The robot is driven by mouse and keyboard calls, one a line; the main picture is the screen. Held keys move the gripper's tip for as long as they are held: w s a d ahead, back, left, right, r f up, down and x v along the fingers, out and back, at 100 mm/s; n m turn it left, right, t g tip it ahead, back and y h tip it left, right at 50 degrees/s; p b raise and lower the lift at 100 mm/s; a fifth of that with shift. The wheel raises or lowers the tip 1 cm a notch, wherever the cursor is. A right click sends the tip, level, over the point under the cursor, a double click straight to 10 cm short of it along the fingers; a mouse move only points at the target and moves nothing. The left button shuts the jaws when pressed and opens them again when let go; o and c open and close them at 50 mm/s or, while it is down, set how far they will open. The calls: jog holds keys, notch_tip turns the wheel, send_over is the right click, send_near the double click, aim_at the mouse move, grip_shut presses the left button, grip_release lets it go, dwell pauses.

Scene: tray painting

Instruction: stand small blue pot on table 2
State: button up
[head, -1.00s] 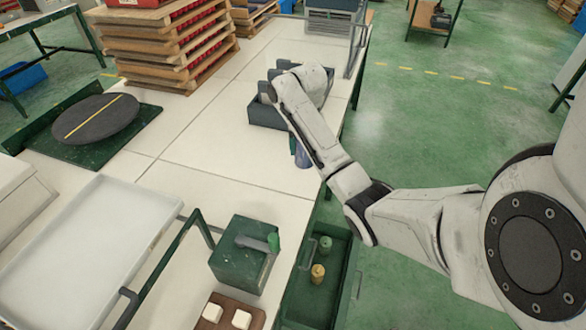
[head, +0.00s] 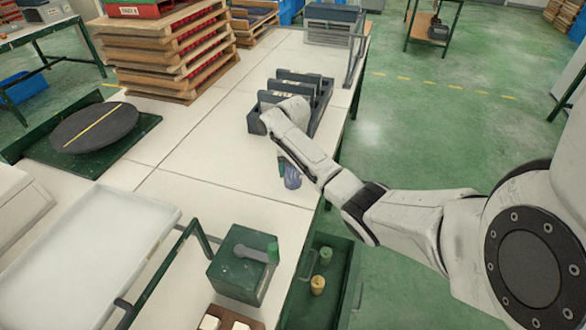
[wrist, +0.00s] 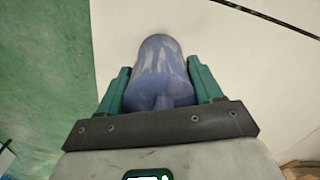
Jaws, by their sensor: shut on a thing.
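The small blue pot (wrist: 158,65) is between the two green fingers of my gripper (wrist: 160,88) in the wrist view, and the gripper is shut on it. In the head view the pot (head: 292,178) shows below the end of my arm, near the right edge of the white-topped table (head: 225,195). My wrist hides part of the gripper there. I cannot tell whether the pot touches the tabletop. No label shows which table is table 2.
A dark slotted rack (head: 318,95) stands just beyond my gripper. A green box with a lever (head: 238,265) stands nearer. An open green drawer (head: 335,290) holds a green pot (head: 325,256) and a yellow pot (head: 317,285). The white tabletop left of my gripper is clear.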

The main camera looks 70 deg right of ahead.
jog(key=o, duration=0.3)
jog(key=shift+f, duration=0.15)
jog(key=o, duration=0.5)
notch_tip(320, 180, up, 12)
jog(key=shift+f+p, duration=0.25)
jog(key=shift+p, duration=0.35)
jog(key=shift+r+p, duration=0.45)
jog(key=shift+p, duration=0.05)
